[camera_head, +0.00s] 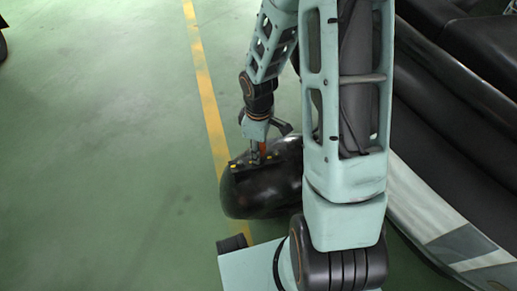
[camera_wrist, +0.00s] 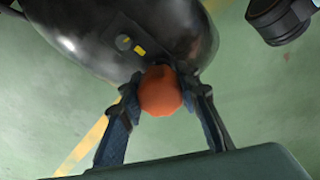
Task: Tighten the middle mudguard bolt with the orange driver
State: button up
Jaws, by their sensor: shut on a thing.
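The black, glossy mudguard (camera_head: 255,198) is low in the middle of the head view, below my gripper (camera_head: 258,148). It also fills the top of the wrist view (camera_wrist: 80,25). My gripper is shut on the orange driver (camera_wrist: 161,92), with one finger on each side of its handle. A sliver of the driver (camera_head: 263,148) shows in the head view, upright over the mudguard's top. The driver's tip is hidden, so I cannot tell whether it touches a bolt. One grey bolt (camera_wrist: 123,42) with a yellow mark shows left of the handle. Yellow marks (camera_head: 234,166) show on the mudguard's top.
The rickshaw body (camera_head: 450,140), dark with a pale stripe, stands close on the right of the head view. A yellow line (camera_head: 205,85) runs along the green floor (camera_head: 100,150).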

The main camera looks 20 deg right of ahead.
jog(key=shift+f+b, duration=0.55)
jog(key=shift+f, duration=0.25)
jog(key=m, duration=0.3)
jog(key=shift+m+b, duration=0.4)
jog(key=shift+r+p, duration=3.15)
jog(key=shift+r, duration=0.45)
jog(key=shift+s, duration=0.1)
